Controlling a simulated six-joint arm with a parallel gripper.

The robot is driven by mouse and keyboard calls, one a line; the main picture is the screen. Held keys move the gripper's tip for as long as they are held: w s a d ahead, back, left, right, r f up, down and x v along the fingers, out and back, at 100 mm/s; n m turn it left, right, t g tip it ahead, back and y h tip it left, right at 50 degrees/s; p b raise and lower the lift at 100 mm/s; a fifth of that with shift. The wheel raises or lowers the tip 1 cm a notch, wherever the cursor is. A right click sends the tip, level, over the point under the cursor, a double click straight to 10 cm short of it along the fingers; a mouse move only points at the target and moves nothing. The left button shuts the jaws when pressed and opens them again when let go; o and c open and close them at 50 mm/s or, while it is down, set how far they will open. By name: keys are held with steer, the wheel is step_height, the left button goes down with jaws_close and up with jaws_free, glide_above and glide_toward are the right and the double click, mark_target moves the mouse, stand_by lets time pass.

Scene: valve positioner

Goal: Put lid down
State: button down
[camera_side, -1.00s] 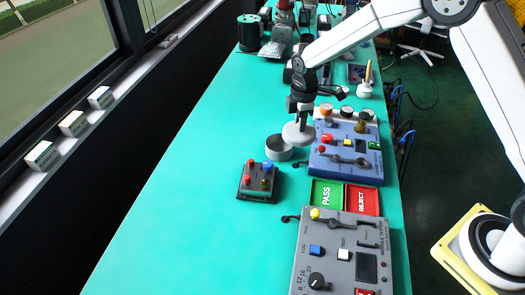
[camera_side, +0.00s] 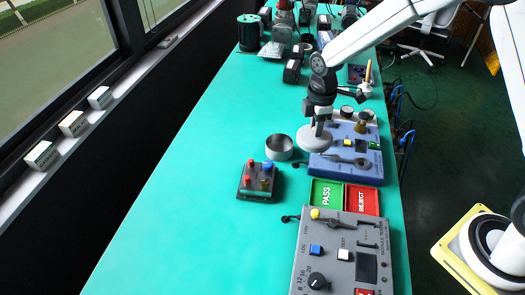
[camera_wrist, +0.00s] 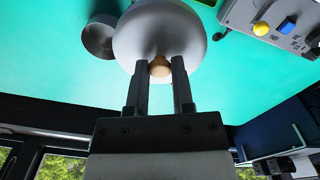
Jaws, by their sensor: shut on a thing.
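The lid is a pale round disc (camera_side: 313,138) with a tan knob, which shows in the wrist view (camera_wrist: 159,68). My gripper (camera_side: 319,118) is shut on the lid's knob, with one finger on each side of it. In the side view the lid appears over the left part of the blue panel box (camera_side: 340,172), just right of the pot; whether it touches anything there I cannot tell. The open grey metal pot (camera_side: 279,147) stands on the green table, uncovered. The pot also shows in the wrist view (camera_wrist: 99,37), at upper left.
A small dark button box (camera_side: 259,182) stands in front of the pot. Green PASS (camera_side: 326,194) and red REJECT (camera_side: 362,200) trays lie between the blue box and a grey panel box (camera_side: 343,255). The table (camera_side: 190,200) is clear to the left.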

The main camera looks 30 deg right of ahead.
stand_by(0.3)
steer(key=s+a+f+n, duration=0.2)
steer(key=s+a+n, duration=0.2)
steer(key=s+a, duration=0.3)
steer(key=s+a+f+n, duration=0.2)
steer(key=s+a+n, duration=0.2)
steer(key=s+a, duration=0.4)
steer(key=s, duration=0.4)
steer(key=shift+s+f+n, duration=0.15)
steer(key=shift+s+n, duration=0.1)
steer(key=shift+n, duration=0.15)
steer(key=shift+a, duration=0.1)
steer(key=shift+w+a+f, duration=1)
steer(key=shift+w+f, duration=0.55)
steer(key=shift+w, duration=0.45)
steer(key=shift+w+a+f, duration=0.95)
steer(key=shift+w+f, duration=0.6)
steer(key=shift+w, duration=0.5)
steer(key=shift+w+a+f, duration=1)
steer(key=shift+w+f, duration=0.55)
steer(key=shift+w, duration=0.45)
